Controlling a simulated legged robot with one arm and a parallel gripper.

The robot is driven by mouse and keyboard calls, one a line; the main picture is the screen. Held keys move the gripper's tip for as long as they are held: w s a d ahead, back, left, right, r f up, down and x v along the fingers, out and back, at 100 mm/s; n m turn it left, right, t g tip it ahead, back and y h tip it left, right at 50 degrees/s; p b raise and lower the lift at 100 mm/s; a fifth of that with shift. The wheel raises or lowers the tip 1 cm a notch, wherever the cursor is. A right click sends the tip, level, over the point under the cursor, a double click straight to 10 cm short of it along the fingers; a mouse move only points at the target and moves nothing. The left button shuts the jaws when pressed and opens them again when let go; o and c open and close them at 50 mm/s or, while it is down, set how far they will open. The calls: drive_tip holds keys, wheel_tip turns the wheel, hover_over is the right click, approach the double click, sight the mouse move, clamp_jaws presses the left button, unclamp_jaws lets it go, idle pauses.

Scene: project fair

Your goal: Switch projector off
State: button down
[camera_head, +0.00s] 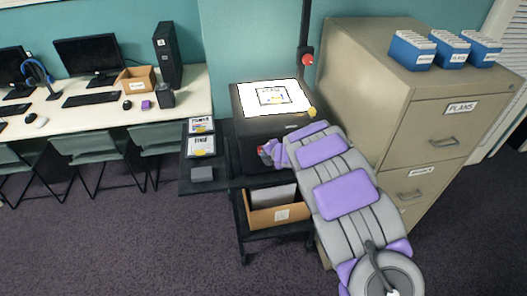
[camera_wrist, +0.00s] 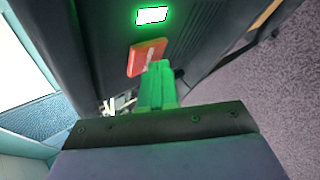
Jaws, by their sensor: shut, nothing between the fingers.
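The projector (camera_head: 246,138) is a black box with a bright, lit top plate, standing on a black cart. A post rises behind it with a red knob (camera_head: 307,59). In the wrist view the projector's dark side (camera_wrist: 95,45) carries a glowing green light (camera_wrist: 151,15) and a red-orange rocker switch (camera_wrist: 147,57). My gripper (camera_wrist: 158,68) is shut and empty, its tips at the lower right edge of the switch. I cannot tell whether they touch. In the head view my gripper (camera_head: 268,153) is at the projector's front, and my arm hides part of that side.
A cardboard box (camera_head: 275,215) sits on the cart's lower shelf. A side shelf (camera_head: 190,182) holds sheets. A tall filing cabinet (camera_head: 350,60) stands close on the right, with blue file boxes on top. A computer desk (camera_head: 180,105) is left. The carpet in front is clear.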

idle(0.4)
drive_tip(key=shift+s+d+r+b, duration=0.1)
drive_tip(key=shift+s+d+b, duration=0.05)
drive_tip(key=shift+s+b, duration=0.4)
drive_tip(key=shift+s, duration=0.15)
drive_tip(key=s+b, duration=0.1)
drive_tip(key=s, duration=0.1)
drive_tip(key=s+d+b, duration=0.1)
drive_tip(key=s+b, duration=0.2)
drive_tip(key=shift+s+d, duration=0.3)
